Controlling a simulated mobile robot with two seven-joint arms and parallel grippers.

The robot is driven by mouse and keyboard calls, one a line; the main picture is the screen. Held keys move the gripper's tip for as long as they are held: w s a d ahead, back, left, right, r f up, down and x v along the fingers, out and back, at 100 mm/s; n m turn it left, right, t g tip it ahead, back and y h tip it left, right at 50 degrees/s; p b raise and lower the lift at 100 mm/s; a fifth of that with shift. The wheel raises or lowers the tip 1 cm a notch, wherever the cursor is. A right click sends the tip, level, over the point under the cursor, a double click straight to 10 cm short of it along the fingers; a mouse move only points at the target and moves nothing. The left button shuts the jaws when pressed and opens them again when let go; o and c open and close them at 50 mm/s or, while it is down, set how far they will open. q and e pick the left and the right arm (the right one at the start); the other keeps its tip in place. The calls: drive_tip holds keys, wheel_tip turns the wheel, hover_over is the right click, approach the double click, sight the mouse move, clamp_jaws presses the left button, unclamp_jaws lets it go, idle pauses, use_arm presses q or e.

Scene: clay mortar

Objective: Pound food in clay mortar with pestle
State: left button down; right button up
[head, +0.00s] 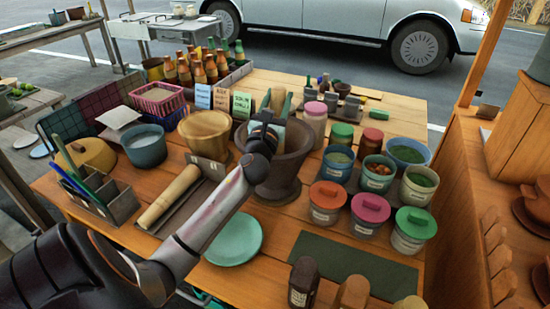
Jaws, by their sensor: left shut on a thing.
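The dark brown clay mortar (278,184) stands on the wooden table near the middle of the head view. My left gripper (268,128) is at the mortar's mouth, shut on a light wooden piece (278,98) that rises behind it and looks like a pestle. The gripper hides the grip itself, and the lower end of this piece is hidden. My left forearm covers part of the mortar's left side. A thick pale wooden cylinder (168,197) lies on a dark tray left of the mortar. The food inside the mortar cannot be made out. My right gripper is not in view.
A wooden bowl (206,128) and a blue-grey pot (145,150) stand left of the mortar. Several lidded jars, one with a pink lid (371,207), stand close on its right. A green plate (234,240) lies in front, beside a dark green mat (340,266).

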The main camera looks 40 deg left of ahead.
sight(278, 112)
use_arm(q)
drive_tip(key=shift+r+p, duration=0.3)
drive_tip(key=shift+r, duration=0.65)
drive_tip(key=shift+f, duration=0.15)
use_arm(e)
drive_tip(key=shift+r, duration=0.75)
use_arm(q)
wheel_tip(278, 112, down, 6)
drive_tip(key=b, duration=0.5)
drive_tip(key=shift+r+p, duration=0.3)
drive_tip(key=shift+r, duration=0.25)
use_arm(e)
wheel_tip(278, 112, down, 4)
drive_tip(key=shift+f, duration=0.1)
use_arm(q)
drive_tip(key=shift+f, duration=0.2)
